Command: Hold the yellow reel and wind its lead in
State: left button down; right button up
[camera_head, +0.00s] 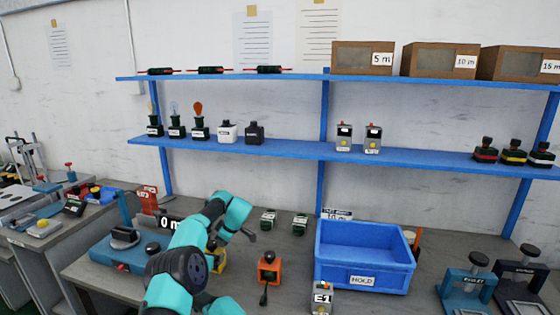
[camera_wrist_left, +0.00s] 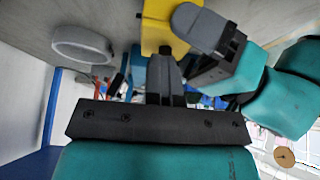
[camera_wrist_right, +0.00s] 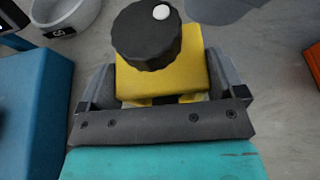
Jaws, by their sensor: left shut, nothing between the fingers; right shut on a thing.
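The yellow reel (camera_wrist_right: 185,75) is a yellow block topped by a black knob (camera_wrist_right: 147,35) with a white dot. My right gripper (camera_wrist_right: 163,82) is shut on it, one finger on each side. In the head view the reel (camera_head: 220,263) is partly hidden behind a teal arm. In the left wrist view the reel (camera_wrist_left: 157,28) is at the top, with a dark grey gripper finger against its right side. My left gripper (camera_wrist_left: 167,68) is shut and empty, its tips close to the reel; whether they touch it I cannot tell. I cannot make out the lead.
A grey ring-shaped dish (camera_wrist_left: 82,45) is near the reel. A blue fixture (camera_head: 125,252) stands left of the arms, an orange device (camera_head: 269,270) to the right. A blue HOLD bin (camera_head: 362,281) and grey E1 block (camera_head: 321,299) are further right. Blue shelves (camera_head: 260,147) stand behind.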

pick_arm(q)
jog(key=shift+s+a+f, duration=0.2)
jog(key=shift+s, duration=0.25)
jog(key=shift+s+a+f, duration=0.2)
jog(key=shift+s, duration=0.25)
jog(key=shift+s+a, duration=0.25)
jog(key=shift+s, duration=0.15)
jog(key=shift+s+d, duration=0.2)
jog(key=shift+d, duration=0.1)
dwell(0.3)
jog(key=shift+d, duration=0.2)
notch_tip(320, 180, up, 7)
jog(key=shift+f, duration=0.2)
dwell(0.5)
jog(key=shift+w, duration=0.1)
